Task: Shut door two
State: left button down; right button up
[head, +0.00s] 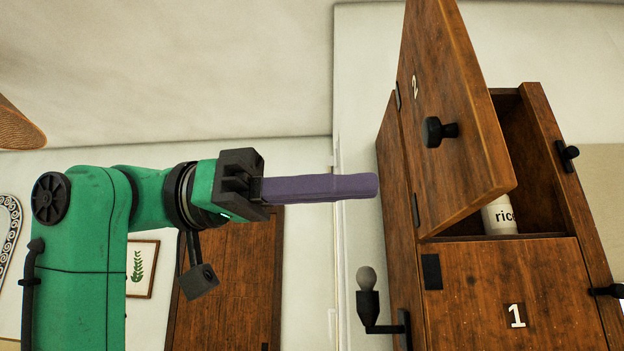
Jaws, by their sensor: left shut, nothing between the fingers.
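Door two (452,120) is a brown wooden door marked "2" with a black round knob. It stands partly open, hinged on its left edge, and its free right edge sticks out from the wooden cabinet (388,153). My left gripper (375,186) is shut and empty, with its purple fingers pointing right. In the picture its tips end just left of the cabinet's side and door two's hinge edge; I cannot tell the depth gap. My right gripper is not in view.
Door one (495,300), marked "1", is shut below. A white can labelled "rice" (499,216) stands inside the open compartment.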

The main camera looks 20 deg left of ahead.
aim_at(483, 173)
pick_arm(q)
jog(key=d, duration=0.2)
jog(key=d+p, duration=0.1)
jog(key=d, duration=0.2)
jog(key=d+p, duration=0.1)
jog(key=d, duration=0.1)
jog(key=shift+w+d+r, duration=0.2)
jog(key=shift+w+d, duration=0.15)
jog(key=shift+w+d+f, duration=0.15)
jog(key=shift+w+d, duration=0.05)
jog(key=shift+s, duration=0.2)
